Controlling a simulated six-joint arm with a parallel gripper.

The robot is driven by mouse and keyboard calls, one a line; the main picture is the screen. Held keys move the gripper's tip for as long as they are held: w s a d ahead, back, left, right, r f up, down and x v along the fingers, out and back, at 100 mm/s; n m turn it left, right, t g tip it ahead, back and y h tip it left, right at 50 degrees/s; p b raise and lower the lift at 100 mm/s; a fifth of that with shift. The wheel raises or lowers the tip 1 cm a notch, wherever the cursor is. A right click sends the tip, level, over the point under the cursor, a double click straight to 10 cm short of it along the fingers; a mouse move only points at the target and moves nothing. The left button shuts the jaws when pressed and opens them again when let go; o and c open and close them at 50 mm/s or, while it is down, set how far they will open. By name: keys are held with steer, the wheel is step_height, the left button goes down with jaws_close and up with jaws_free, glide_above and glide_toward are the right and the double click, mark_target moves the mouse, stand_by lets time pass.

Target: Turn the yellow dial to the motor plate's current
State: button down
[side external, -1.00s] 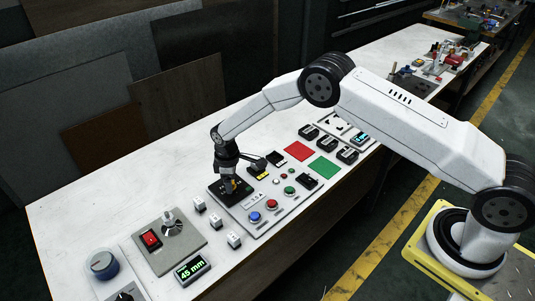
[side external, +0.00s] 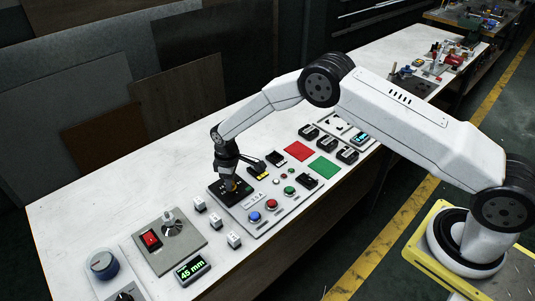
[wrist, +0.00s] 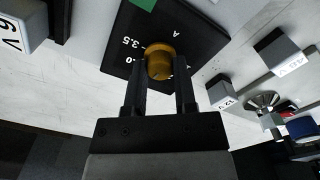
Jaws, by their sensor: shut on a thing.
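The yellow dial (wrist: 158,60) sits on a black scale plate (wrist: 196,38) with white marks. In the wrist view "3.5" and "A" can be read on it, and another number is partly hidden by a finger. My gripper (wrist: 160,76) is shut on the dial, one finger on each side. In the side view my gripper (side external: 230,186) comes down from above onto the black plate and hides most of the dial. A small white plate (side external: 253,200) beside it carries lettering ending in "A"; its first digit is too small to be sure of.
Blue (side external: 254,217), red (side external: 272,205) and green (side external: 290,191) buttons stand on the same grey panel to the right. Several small white blocks (side external: 215,221) lie to the left. A red rocker switch (side external: 151,239) and a display reading 45 mm (side external: 190,268) are farther left.

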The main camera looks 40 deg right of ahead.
steer(key=m, duration=0.8)
steer(key=shift+m, duration=0.3)
steer(key=m, duration=0.3)
steer(key=shift+m, duration=0.3)
steer(key=m, duration=0.4)
steer(key=shift+c, duration=2)
jaws_free()
steer(key=shift+r, duration=0.1)
steer(key=shift+r, duration=3.85)
